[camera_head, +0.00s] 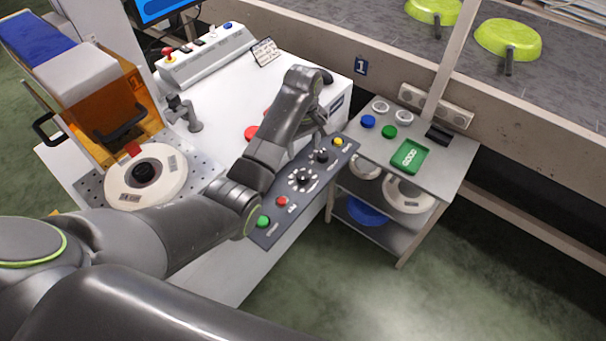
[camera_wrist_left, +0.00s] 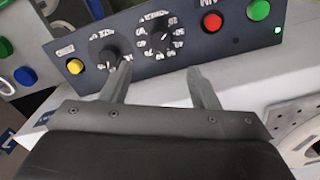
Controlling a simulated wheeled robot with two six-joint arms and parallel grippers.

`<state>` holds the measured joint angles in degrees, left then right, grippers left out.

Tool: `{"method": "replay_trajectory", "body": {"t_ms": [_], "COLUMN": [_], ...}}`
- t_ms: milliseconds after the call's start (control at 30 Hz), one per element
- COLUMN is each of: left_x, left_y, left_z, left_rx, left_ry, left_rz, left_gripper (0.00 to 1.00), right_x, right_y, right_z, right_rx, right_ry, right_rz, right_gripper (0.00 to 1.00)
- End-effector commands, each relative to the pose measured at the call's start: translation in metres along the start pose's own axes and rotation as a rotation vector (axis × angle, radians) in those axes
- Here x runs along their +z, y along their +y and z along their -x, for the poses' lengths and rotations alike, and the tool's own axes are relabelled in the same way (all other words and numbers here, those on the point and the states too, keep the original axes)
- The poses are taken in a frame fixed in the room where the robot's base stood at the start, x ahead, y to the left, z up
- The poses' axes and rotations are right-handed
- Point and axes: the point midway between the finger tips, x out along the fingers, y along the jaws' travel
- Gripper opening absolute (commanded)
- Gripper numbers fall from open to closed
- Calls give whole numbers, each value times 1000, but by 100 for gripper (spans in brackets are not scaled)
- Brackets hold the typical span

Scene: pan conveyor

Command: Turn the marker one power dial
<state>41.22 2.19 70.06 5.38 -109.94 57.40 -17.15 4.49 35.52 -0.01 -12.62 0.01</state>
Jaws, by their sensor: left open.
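The dark control panel (camera_head: 268,234) runs along the front edge of the white marker bench. It carries two black dials: a smaller one (camera_head: 322,156) by the yellow button, and a larger one (camera_head: 303,176) ringed with white numbers. Both also show in the left wrist view, the smaller dial (camera_wrist_left: 108,57) at left and the numbered dial (camera_wrist_left: 160,40) nearer the middle. My left gripper (camera_wrist_left: 160,72) is open and empty, fingers pointing at the panel. One finger overlaps the smaller dial's lower edge; contact cannot be told.
The panel also has yellow (camera_head: 338,141), red (camera_head: 282,201) and green (camera_head: 263,221) buttons. A metal side table (camera_head: 440,165) stands to the right, holding a green tray (camera_head: 410,156) and coloured discs. A white round part (camera_head: 172,178) sits on the bench. Green pans lie on the conveyor behind.

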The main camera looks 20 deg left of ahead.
Motion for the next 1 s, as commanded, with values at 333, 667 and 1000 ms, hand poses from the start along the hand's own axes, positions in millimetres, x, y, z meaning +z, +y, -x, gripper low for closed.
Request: {"method": "replay_trajectory", "body": {"t_ms": [333,667,1000], "left_x": [1,0,0], "left_y": [0,0,0], "left_z": [-76,-111,-113], "left_rx": [-2,1,2], "left_ry": [-2,0,1], "left_rz": [0,-1,-1], "left_gripper": [55,55,52], "right_x": [1,2,2], "right_y": [0,-1,0], "right_z": [-6,-11,-11], "right_rx": [0,0,1], "right_ry": [-1,-1,-1], "right_rz": [0,0,0], "right_gripper": [36,36,36]}}
